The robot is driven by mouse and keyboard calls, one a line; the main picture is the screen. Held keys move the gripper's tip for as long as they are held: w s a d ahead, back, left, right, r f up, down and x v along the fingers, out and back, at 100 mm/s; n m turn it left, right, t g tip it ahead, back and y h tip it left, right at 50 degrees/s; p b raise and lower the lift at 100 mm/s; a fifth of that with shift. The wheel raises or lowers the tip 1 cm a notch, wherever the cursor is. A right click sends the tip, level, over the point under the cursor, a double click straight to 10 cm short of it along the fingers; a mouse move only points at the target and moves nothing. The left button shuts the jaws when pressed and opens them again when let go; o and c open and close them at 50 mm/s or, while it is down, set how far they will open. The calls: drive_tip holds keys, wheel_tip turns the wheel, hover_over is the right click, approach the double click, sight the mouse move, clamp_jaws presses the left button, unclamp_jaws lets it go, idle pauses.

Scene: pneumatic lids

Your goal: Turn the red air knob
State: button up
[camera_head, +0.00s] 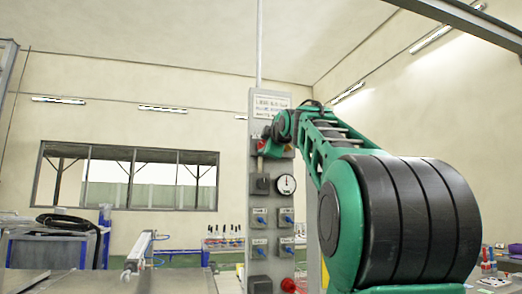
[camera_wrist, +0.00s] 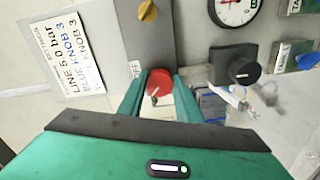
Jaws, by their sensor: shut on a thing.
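The red air knob (camera_wrist: 159,82) is a round red disc with a short light pointer mark, set on a grey panel. In the wrist view my gripper (camera_wrist: 160,91) has its two green fingers on either side of the knob, closed on it. In the head view my gripper (camera_head: 267,143) is at the upper part of the tall grey panel (camera_head: 258,108). A bit of red (camera_head: 261,145) shows there beside the green fingers. The lower edge of the knob is partly hidden in the wrist view.
A yellow knob (camera_wrist: 147,11), a black knob (camera_wrist: 246,67) and a dial gauge (camera_wrist: 236,9) are close by. A printed sign (camera_wrist: 72,50) is left of the knob. Several blue-handled controls (camera_head: 259,217) are lower on the panel, with a red round part (camera_head: 290,285) near its foot.

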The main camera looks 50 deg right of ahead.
drive_tip(key=shift+w+a+f, duration=0.1)
drive_tip(key=shift+w+a, duration=0.15)
drive_tip(key=shift+a, duration=0.1)
drive_tip(key=o, duration=1)
drive_tip(key=shift+o, duration=0.2)
drive_tip(key=shift+s+d, duration=0.1)
drive_tip(key=shift+s, duration=0.05)
drive_tip(key=v, duration=1)
drive_tip(key=shift+s+a, duration=0.25)
